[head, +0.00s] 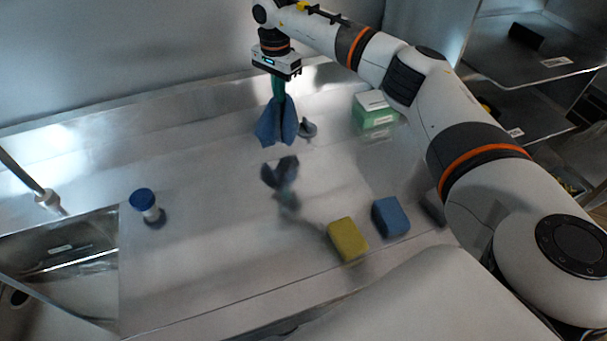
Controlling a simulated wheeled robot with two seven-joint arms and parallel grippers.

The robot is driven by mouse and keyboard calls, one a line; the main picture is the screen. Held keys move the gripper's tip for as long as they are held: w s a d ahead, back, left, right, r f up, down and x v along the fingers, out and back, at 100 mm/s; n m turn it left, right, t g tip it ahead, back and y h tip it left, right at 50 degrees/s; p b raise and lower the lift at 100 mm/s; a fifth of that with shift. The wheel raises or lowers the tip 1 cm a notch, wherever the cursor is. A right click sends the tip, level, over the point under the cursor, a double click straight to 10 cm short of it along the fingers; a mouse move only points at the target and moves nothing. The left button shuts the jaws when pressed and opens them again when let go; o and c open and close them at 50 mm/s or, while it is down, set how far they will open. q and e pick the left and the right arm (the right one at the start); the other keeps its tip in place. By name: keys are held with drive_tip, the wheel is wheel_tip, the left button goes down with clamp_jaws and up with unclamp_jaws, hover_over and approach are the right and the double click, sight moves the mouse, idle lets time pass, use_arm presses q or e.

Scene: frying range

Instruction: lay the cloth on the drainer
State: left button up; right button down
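The blue cloth (278,123) hangs in folds below my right gripper (278,92), at the upper middle of the head view. The gripper points down and is shut on the cloth's top. The cloth appears to hang above the steel worktop, with a dark blue reflection of it lower on the surface. The drainer seems to be the bare steel surface (205,235) to the right of the sink; no separate rack shows. My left gripper is not in view.
The sink (65,245) with a tap (45,198) is at left. A blue-capped shaker (146,204) stands near it. A yellow sponge (347,239), a blue sponge (390,217) and a green box (374,112) are to the right. A small grey object (307,128) is beside the cloth.

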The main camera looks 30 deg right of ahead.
drive_tip(key=shift+m, duration=0.4)
drive_tip(key=s+f, duration=0.5)
drive_tip(key=s, duration=0.1)
drive_tip(key=s+f, duration=0.5)
drive_tip(key=s, duration=0.1)
drive_tip(key=s+a+f, duration=0.1)
drive_tip(key=s+f, duration=0.4)
drive_tip(key=s, duration=0.2)
drive_tip(key=c, duration=1.2)
unclamp_jaws()
drive_tip(key=shift+w, duration=0.1)
drive_tip(key=shift+r, duration=0.1)
